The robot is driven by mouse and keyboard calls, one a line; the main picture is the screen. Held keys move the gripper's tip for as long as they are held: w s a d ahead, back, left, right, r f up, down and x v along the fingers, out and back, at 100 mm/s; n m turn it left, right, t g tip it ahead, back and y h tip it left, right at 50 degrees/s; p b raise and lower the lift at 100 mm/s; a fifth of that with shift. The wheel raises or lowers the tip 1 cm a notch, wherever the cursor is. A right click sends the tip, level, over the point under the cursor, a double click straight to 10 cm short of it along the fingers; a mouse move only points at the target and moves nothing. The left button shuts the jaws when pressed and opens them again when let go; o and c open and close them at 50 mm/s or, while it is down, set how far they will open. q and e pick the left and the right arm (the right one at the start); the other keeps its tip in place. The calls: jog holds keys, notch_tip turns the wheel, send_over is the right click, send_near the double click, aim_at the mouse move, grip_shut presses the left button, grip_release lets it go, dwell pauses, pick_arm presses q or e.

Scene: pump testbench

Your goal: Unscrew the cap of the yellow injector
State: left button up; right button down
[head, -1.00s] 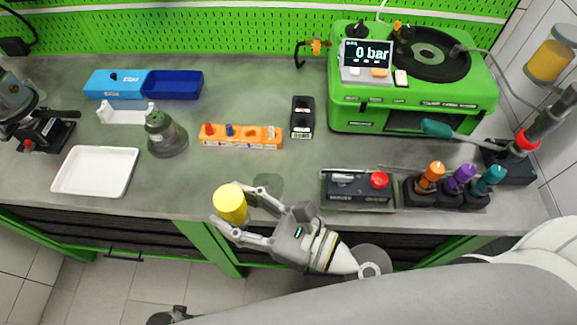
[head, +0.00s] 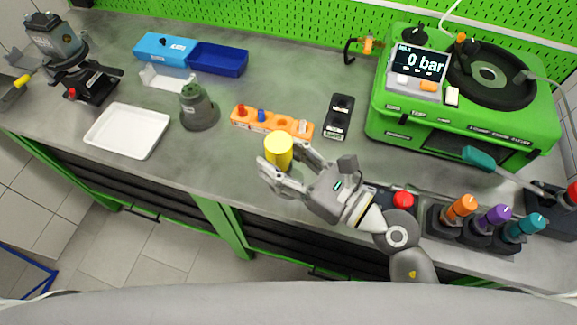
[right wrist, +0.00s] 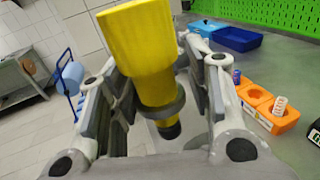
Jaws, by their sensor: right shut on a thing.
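The yellow injector (head: 278,147) is held by my right gripper (head: 284,158) in the head view, over the front part of the workbench. In the right wrist view the injector (right wrist: 150,55) has a wide yellow top and a narrower lower part. A dark grey ring sits around its lower part, and its lower end is dark. My right gripper's fingers (right wrist: 162,88) are closed on both sides of it. I cannot tell where the cap's seam lies. My left gripper is not in view.
An orange holder (head: 271,123) with small coloured parts lies just behind the injector. A white tray (head: 117,139), a grey-green domed device (head: 198,110) and blue bins (head: 217,60) stand left. The green pump bench (head: 465,134) and a row of coloured-handled tools (head: 493,216) stand right.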

jog(key=w+f+b, duration=0.1)
jog(key=f+b, duration=0.2)
jog(key=w+f+b, duration=0.2)
jog(key=f, duration=0.1)
jog(key=w+d+f+b, duration=0.1)
jog(key=f+b, duration=0.1)
jog(key=b, duration=0.1)
jog(key=shift+w+d+f+b, duration=0.1)
jog(key=shift+w+f+b, duration=0.25)
jog(key=shift+w+f, duration=0.05)
jog(key=shift+f, duration=0.1)
jog(key=shift+f+b, duration=0.5)
jog(key=shift+f, duration=0.05)
jog(key=c, duration=0.7)
grip_release()
jog(key=shift+s, duration=0.1)
jog(key=shift+c, duration=0.2)
